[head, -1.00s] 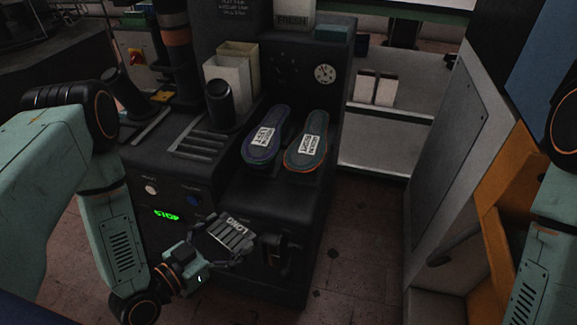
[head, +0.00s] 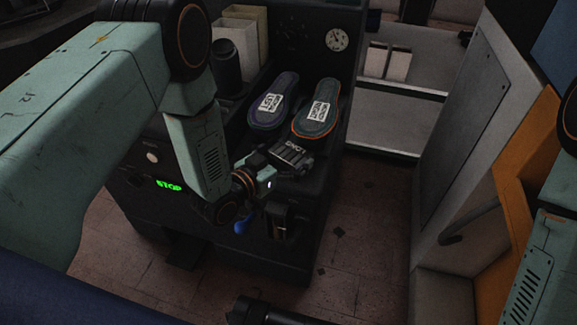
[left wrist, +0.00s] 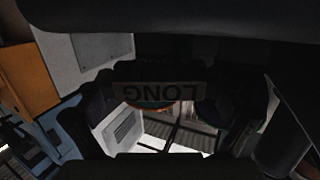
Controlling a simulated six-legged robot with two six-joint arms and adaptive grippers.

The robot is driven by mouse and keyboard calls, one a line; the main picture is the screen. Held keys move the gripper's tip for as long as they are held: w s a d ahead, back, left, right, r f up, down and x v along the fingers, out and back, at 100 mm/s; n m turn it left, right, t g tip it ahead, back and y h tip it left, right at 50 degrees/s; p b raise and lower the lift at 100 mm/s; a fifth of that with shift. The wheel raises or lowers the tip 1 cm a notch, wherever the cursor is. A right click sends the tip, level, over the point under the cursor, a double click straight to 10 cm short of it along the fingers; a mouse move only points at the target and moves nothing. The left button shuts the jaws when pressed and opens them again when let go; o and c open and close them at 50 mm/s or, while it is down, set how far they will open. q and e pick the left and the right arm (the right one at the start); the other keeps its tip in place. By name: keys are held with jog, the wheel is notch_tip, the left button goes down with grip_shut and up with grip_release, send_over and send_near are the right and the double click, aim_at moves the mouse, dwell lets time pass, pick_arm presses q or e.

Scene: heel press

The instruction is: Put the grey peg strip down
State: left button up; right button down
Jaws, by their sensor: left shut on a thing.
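The grey peg strip (head: 293,154) bears a pale label reading LONG. My left gripper (head: 289,163) is shut on it and holds it in front of the dark press, near the front ends of two shoe soles. In the left wrist view the strip (left wrist: 160,94) lies across the jaws, its label upside down. A purple-rimmed sole (head: 273,103) and an orange-rimmed sole (head: 317,108) lie side by side on the press, each with a white label. I cannot tell whether the strip touches the press. My right gripper is not identifiable.
The press front has a green STOP display (head: 169,186) and a white button (head: 152,157). A dark cup (head: 227,62) and pale bins (head: 236,36) stand behind my left arm. A gauge (head: 338,39) is at the back. Open tiled floor (head: 365,225) lies right of the press.

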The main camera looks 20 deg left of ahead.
aim_at(289, 164)
pick_arm(q)
jog(key=shift+f+b, duration=0.9)
jog(key=shift+f, duration=0.8)
jog(key=shift+f, duration=0.1)
jog(key=o, duration=0.9)
jog(key=shift+f, duration=0.1)
jog(key=shift+o, duration=0.2)
